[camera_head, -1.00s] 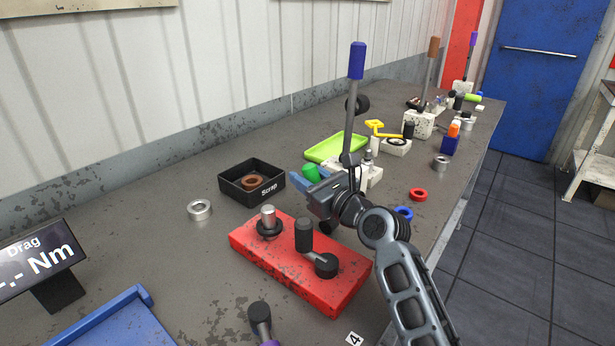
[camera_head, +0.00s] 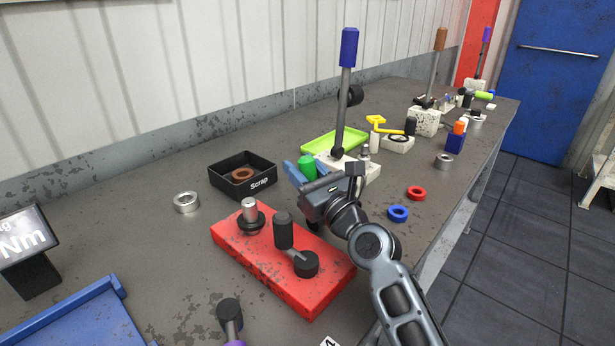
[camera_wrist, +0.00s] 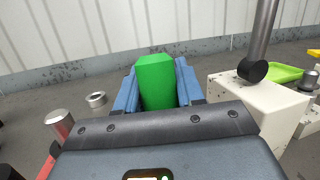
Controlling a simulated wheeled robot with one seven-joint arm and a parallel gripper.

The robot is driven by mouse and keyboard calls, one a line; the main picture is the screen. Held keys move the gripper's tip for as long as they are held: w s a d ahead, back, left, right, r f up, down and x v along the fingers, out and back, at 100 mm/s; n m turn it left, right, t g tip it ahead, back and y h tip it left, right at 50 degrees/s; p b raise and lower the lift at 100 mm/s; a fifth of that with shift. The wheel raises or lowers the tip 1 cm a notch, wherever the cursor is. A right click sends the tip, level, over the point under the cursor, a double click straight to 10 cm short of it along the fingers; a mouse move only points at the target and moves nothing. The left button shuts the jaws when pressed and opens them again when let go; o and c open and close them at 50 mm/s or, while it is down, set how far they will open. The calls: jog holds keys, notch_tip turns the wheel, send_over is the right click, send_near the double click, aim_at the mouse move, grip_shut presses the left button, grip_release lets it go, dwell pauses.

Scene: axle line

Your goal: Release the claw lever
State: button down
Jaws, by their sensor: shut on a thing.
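My gripper (camera_head: 311,178) has blue fingers, one on each side of a green six-sided grip (camera_head: 307,165). The wrist view shows the green grip (camera_wrist: 156,82) upright between the fingers (camera_wrist: 157,98), with both fingers against it. What the green grip is joined to below is hidden by my gripper. Just right of it stands a white block (camera_wrist: 262,112) with a tall grey lever, which has a blue handle (camera_head: 348,48) and is nearly upright. I cannot tell for sure which of these is the claw lever.
A red fixture block (camera_head: 290,265) with posts lies in front of my gripper. A black scrap box (camera_head: 228,185) holding a brown ring and a metal ring (camera_head: 187,202) are at left. A green tray (camera_head: 325,143) is behind. Blue (camera_head: 398,214) and red (camera_head: 416,193) rings lie right.

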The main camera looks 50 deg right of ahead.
jog(key=shift+s, duration=0.2)
jog(key=c, duration=0.8)
grip_release()
jog(key=b+v, duration=0.2)
jog(key=v, duration=0.5)
jog(key=shift+s+a+f+b, duration=0.1)
jog(key=shift+s+f+b, duration=0.05)
jog(key=shift+s+b, duration=0.25)
jog(key=shift+c, duration=0.2)
